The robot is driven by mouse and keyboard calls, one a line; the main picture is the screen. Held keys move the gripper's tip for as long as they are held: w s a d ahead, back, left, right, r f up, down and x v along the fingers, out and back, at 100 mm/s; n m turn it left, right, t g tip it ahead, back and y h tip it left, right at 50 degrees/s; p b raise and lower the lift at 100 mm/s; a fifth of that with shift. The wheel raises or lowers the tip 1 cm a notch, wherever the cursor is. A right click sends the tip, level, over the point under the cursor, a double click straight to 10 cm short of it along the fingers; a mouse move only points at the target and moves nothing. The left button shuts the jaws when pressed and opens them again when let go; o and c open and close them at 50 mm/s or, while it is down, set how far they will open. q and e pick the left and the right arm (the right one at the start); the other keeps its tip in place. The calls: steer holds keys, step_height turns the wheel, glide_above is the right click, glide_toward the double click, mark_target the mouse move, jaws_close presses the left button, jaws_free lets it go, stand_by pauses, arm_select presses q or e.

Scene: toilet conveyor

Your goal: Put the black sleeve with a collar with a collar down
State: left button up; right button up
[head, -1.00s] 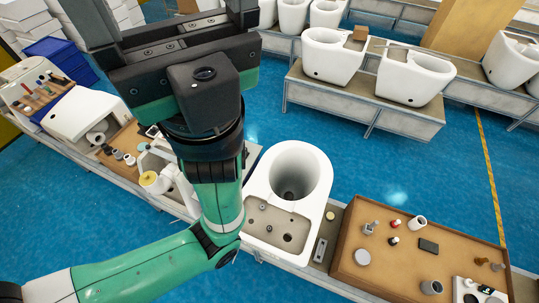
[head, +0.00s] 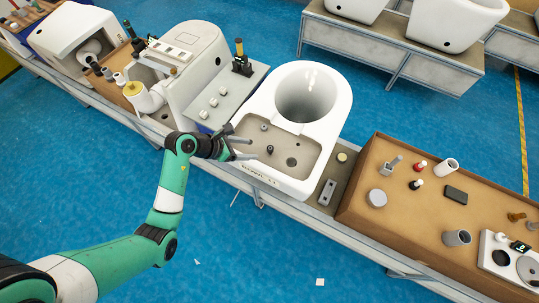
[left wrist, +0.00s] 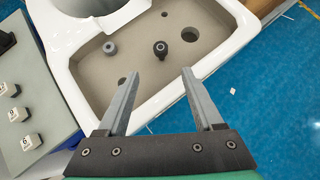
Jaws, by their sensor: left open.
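The black sleeve with a collar (head: 269,149) stands upright on the sunken grey deck of the white toilet (head: 330,130). In the left wrist view the sleeve (left wrist: 160,48) is beyond the fingertips, with a round hole to its right. My left gripper (head: 244,148) is open and empty over the near left rim of the toilet. In the left wrist view its two fingers (left wrist: 160,74) are spread apart, with bare deck between them. A small grey collar (left wrist: 110,47) sits on the deck left of the sleeve. My right gripper is out of view.
A grey panel with white buttons (head: 226,98) stands left of the toilet. A brown tray (head: 400,210) with several small parts is to the right. A narrow strip with a metal plate (head: 327,191) lies between. Blue floor is open in front.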

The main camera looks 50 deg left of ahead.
mark_target(270, 150)
arm_select(q)
steer(key=shift+w+d, duration=0.1)
steer(key=b+x, duration=0.2)
steer(key=x, duration=0.3)
steer(key=shift+w+d+f, duration=0.15)
steer(key=shift+w+f, duration=0.2)
steer(key=shift+w, duration=0.1)
steer(key=b+x, duration=0.3)
steer(key=x, duration=0.2)
steer(key=shift+w+d, duration=0.1)
steer(key=shift+d, duration=0.05)
jaws_close()
